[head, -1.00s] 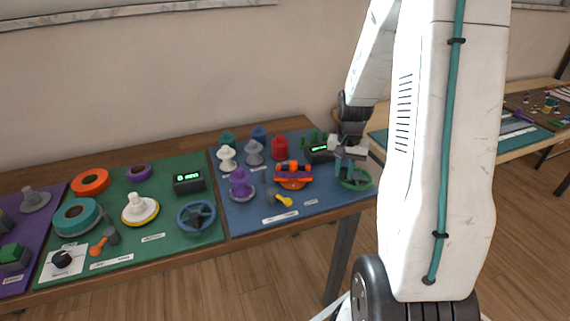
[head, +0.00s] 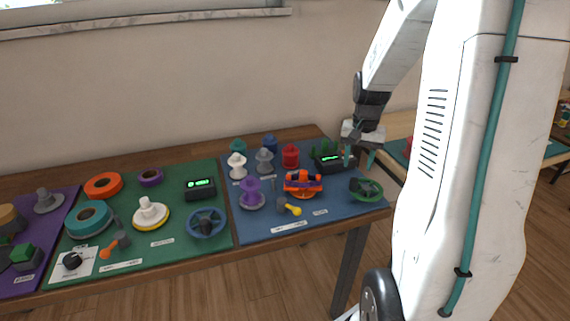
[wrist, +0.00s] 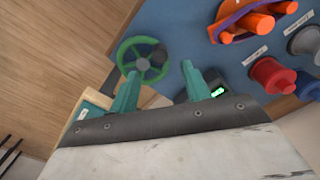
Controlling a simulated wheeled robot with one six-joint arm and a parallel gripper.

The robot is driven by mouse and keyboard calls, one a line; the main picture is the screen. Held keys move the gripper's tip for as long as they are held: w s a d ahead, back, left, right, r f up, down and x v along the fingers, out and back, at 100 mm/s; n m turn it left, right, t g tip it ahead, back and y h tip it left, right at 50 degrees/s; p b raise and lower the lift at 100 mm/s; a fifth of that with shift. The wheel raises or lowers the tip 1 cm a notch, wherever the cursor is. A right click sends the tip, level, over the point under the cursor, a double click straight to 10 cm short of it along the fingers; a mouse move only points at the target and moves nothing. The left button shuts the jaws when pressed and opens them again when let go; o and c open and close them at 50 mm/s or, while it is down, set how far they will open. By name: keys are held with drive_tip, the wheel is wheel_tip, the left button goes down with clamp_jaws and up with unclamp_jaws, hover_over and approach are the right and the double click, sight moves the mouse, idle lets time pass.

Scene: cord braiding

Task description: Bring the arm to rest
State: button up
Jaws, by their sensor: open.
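My gripper (head: 359,158) is open with nothing between its teal fingers. It hangs above the right end of the blue mat (head: 262,222), near the black counter box with a green display (head: 333,162) and the green handwheel (head: 366,188). In the wrist view, the two open fingers (wrist: 160,88) point toward the table edge. The green handwheel (wrist: 142,57) lies beyond them and apart from them. My arm comes down from the upper right in the head view.
The blue mat holds an orange piece (head: 303,184), a purple spool (head: 251,193), a yellow-tipped tool (head: 290,208) and several bobbins. The green mat (head: 180,247) to the left holds tape rolls and a blue handwheel (head: 206,223). Another table stands behind my arm.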

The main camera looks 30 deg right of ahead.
drive_tip(key=shift+r, duration=0.15)
drive_tip(key=s+a+r+n, duration=0.3)
drive_tip(key=s+a, duration=0.3)
drive_tip(key=a, duration=0.3)
drive_tip(key=s+a+r+n+t, duration=0.1)
drive_tip(key=s+a+r+n, duration=0.2)
drive_tip(key=s+a+r, duration=0.3)
drive_tip(key=s+a+r+n, duration=0.3)
drive_tip(key=s+a+r, duration=0.2)
drive_tip(key=a, duration=0.7)
drive_tip(key=shift+s+n, duration=0.4)
drive_tip(key=shift+s, duration=0.45)
